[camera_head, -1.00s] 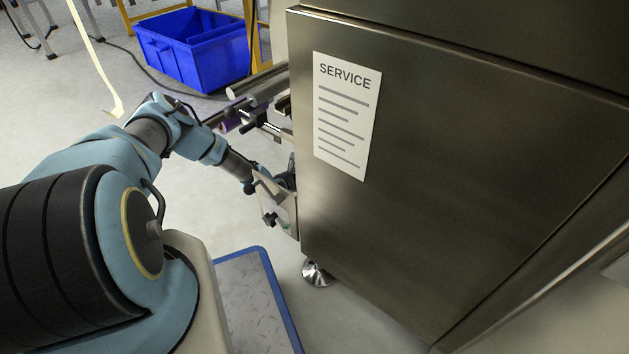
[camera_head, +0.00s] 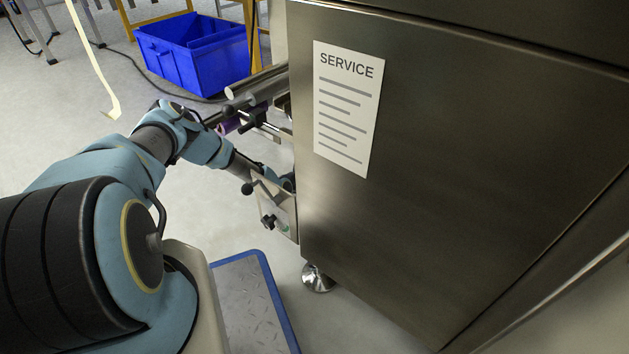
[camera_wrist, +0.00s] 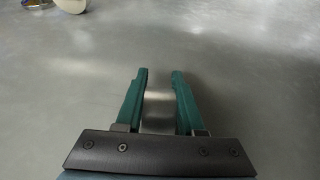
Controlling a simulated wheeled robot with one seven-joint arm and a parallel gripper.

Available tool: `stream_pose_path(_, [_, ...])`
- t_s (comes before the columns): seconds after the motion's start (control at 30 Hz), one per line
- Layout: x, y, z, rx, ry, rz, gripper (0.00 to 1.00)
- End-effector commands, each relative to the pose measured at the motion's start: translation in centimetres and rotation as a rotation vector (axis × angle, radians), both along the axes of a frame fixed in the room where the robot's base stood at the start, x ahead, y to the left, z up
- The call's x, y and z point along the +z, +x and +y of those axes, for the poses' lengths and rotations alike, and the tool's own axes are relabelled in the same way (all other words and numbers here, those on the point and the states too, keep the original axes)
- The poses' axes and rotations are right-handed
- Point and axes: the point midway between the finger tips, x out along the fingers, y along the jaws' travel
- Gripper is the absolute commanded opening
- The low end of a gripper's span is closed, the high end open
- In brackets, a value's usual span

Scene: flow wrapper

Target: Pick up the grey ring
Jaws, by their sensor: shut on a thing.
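In the wrist view, my gripper (camera_wrist: 160,72) shows two teal fingers standing a little apart. A smooth, shiny grey piece, which I take to be the grey ring (camera_wrist: 158,108), sits between them. Its round shape and hole cannot be made out from this angle. Pale floor lies beyond the fingertips. In the head view, my arm reaches to the left side of the steel machine, and its end is mostly hidden behind a small metal plate with black knobs.
The steel machine cabinet (camera_head: 450,200) with a service sheet (camera_head: 347,110) fills the right. Rollers and rods (camera_head: 255,85) jut from its left side, close to my arm. A blue bin (camera_head: 215,72) stands behind on the floor. Open floor lies left of the machine.

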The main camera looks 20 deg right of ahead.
Motion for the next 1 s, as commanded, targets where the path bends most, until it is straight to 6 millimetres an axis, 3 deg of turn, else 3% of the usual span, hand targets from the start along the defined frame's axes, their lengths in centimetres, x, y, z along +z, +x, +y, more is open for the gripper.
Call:
stream_pose_path(0.2, [0.0, 0.0, 0.0, 0.0, 0.0, 0.0, 0.0])
stream_pose_path(0.67, [0.2, 0.0, 0.0, 0.0, 0.0, 0.0, 0.0])
stream_pose_path(1.0, [2.5, 0.0, 0.0, 0.001, 0.0, 0.0, 0.0])
